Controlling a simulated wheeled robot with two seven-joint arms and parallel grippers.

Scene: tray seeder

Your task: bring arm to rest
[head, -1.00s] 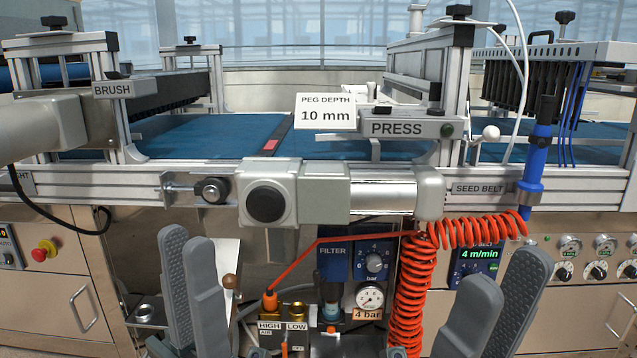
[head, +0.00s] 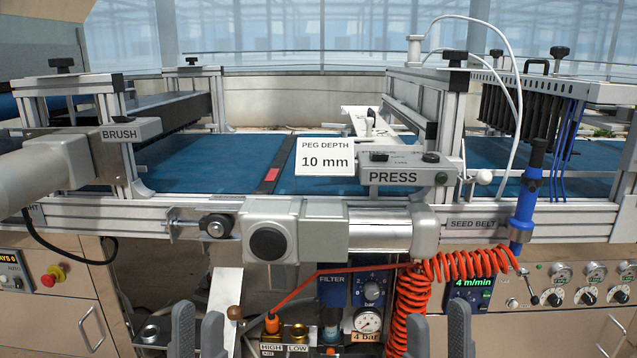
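My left gripper (head: 198,333) shows at the bottom edge, left of centre, with two grey fingers upright. A narrow gap shows between them, and nothing is seen held there. My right gripper (head: 438,333) shows at the bottom edge, right of centre. Its two grey fingers stand apart with a wider gap and nothing between them. Both grippers are in front of the seeder, below its front rail (head: 85,212), and look clear of it. Only the upper finger parts show; the rest of both grippers is out of frame.
A coiled red hose (head: 410,305) hangs just left of and behind my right gripper. The air unit with its FILTER block (head: 333,291) stands between the grippers, further back. A blue hand tool (head: 527,205) hangs at right. A cabinet (head: 65,325) stands at left.

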